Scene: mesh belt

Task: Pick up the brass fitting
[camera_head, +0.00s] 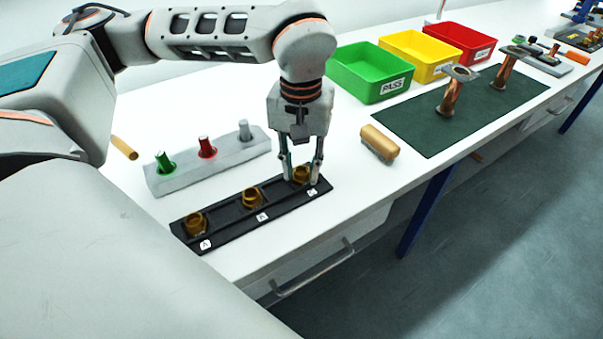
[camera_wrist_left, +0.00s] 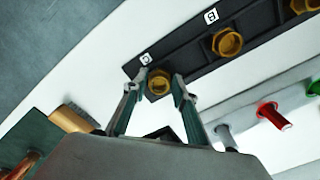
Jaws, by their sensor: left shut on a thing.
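Several brass fittings sit in a row in a black tray (camera_head: 226,219) on the white table. My left gripper (camera_head: 302,181) is down at the right end of the tray, its fingers shut on the end brass fitting (camera_head: 300,175). The left wrist view shows this fitting (camera_wrist_left: 158,84) between the two fingertips (camera_wrist_left: 154,88), beside a white label. It appears still in its place in the tray. The middle fitting (camera_head: 252,197) and the left fitting (camera_head: 196,223) stand apart from the gripper. My right gripper is not in view.
Behind the tray is a grey block (camera_head: 222,162) with green, red and grey plugs. A wooden-handled brush (camera_head: 380,143) lies to the right. Green (camera_head: 368,73), yellow (camera_head: 418,55) and red (camera_head: 462,44) bins stand at the back. A dark green mat (camera_head: 480,104) holds copper-coloured pieces.

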